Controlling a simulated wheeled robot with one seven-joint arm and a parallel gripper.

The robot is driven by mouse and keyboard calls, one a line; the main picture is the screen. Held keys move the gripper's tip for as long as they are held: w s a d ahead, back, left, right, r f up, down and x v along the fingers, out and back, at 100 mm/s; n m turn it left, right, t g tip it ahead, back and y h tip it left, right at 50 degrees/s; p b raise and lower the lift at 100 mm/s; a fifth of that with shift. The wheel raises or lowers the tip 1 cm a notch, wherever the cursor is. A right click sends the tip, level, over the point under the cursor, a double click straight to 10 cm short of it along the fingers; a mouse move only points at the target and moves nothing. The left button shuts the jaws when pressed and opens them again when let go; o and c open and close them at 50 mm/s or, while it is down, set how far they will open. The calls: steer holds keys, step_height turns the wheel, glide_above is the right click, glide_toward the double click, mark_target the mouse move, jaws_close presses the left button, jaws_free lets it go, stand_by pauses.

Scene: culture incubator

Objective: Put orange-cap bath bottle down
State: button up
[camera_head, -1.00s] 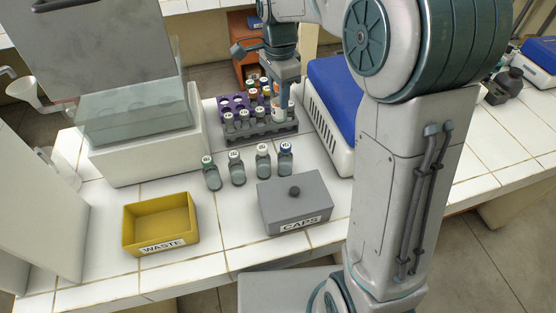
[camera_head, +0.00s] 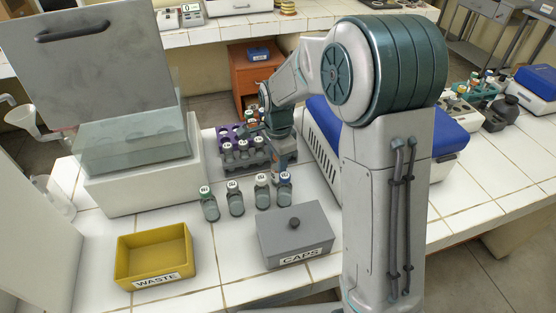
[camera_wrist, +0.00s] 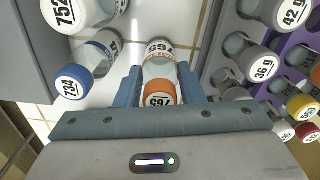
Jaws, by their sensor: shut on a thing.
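My gripper (camera_wrist: 158,86) is shut on the orange-cap bath bottle (camera_wrist: 160,95), with one finger on each side of it in the wrist view. The bottle's orange cap points at the wrist camera and its white label shows above. White tile lies around it; I cannot tell whether its base touches the bench. In the head view my gripper (camera_head: 281,158) is low beside the right front of the grey rack (camera_head: 262,165). The orange-cap bottle is hidden there.
A blue-cap bottle (camera_head: 285,187) stands close by, at the right end of a row; it also shows in the wrist view (camera_wrist: 75,82). The CAPS box (camera_head: 294,236) and yellow WASTE tray (camera_head: 153,258) are in front. A blue-lidded machine (camera_head: 325,116) is right of the rack.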

steer(key=shift+f, duration=0.1)
steer(key=shift+f, duration=0.1)
steer(key=o, duration=1)
step_height(320, 180, up, 12)
steer(key=shift+r, duration=0.2)
steer(key=s+d+n+t, duration=0.1)
steer(key=s+d+n, duration=0.2)
steer(key=s, duration=0.4)
steer(key=s+d+n+t, duration=0.1)
steer(key=s+d+n, duration=0.2)
steer(key=s+n, duration=0.3)
steer(key=s+d+f+n+t, duration=0.1)
steer(key=s+d+n, duration=0.3)
steer(key=s, duration=0.5)
